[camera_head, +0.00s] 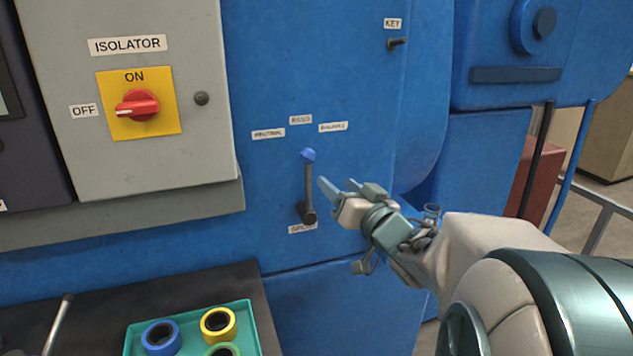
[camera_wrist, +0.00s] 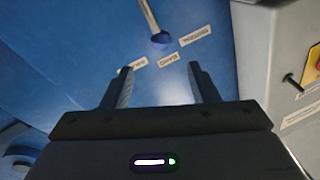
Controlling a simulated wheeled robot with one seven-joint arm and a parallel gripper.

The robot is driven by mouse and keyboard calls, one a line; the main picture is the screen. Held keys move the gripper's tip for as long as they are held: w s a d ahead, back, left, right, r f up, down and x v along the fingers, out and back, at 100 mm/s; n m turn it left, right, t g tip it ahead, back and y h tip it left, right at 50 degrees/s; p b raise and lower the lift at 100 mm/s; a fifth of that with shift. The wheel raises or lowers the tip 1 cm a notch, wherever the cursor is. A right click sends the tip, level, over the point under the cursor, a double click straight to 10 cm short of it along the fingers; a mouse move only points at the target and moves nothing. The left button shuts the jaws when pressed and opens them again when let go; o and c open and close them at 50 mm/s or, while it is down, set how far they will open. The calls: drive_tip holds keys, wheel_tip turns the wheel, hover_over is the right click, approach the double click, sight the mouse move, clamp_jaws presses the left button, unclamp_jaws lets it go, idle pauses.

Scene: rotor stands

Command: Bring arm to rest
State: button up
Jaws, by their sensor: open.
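My gripper (camera_head: 338,188) is open and empty in front of the blue machine panel, just right of a lever (camera_head: 308,185) with a blue knob. The lever points up from its pivot, its knob below several small white labels. In the head view the fingertips look close to the lever; I cannot tell the exact gap. In the wrist view the two dark fingers (camera_wrist: 160,88) stand apart with nothing between them, and the blue knob (camera_wrist: 161,40) shows beyond them. My arm reaches in from the lower right.
A grey isolator box (camera_head: 190,80) with a red rotary switch (camera_head: 137,105) stands left. A black key (camera_head: 397,42) sticks out upper right. A teal tray (camera_head: 253,322) holds tape rolls on a dark bench at lower left. A grey rail (camera_head: 598,232) stands at the right.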

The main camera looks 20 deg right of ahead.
idle(0.4)
drive_tip(key=s+f+m+g+h, duration=0.2)
drive_tip(key=s+f+g+h, duration=0.2)
drive_tip(key=f+g+h, duration=0.4)
drive_tip(key=s+a+f+n+g+y, duration=0.2)
drive_tip(key=s+a+f+g, duration=0.2)
drive_tip(key=s, duration=0.3)
drive_tip(key=s+a+f+n+g+y, duration=0.1)
drive_tip(key=s+a+f+g+y, duration=0.1)
drive_tip(key=s+a+f+g, duration=0.2)
drive_tip(key=s+a, duration=0.2)
drive_tip(key=s, duration=0.2)
drive_tip(key=shift+s+f+n+y, duration=0.25)
drive_tip(key=shift+f+n+y, duration=0.05)
drive_tip(key=shift+n, duration=0.1)
idle(1.7)
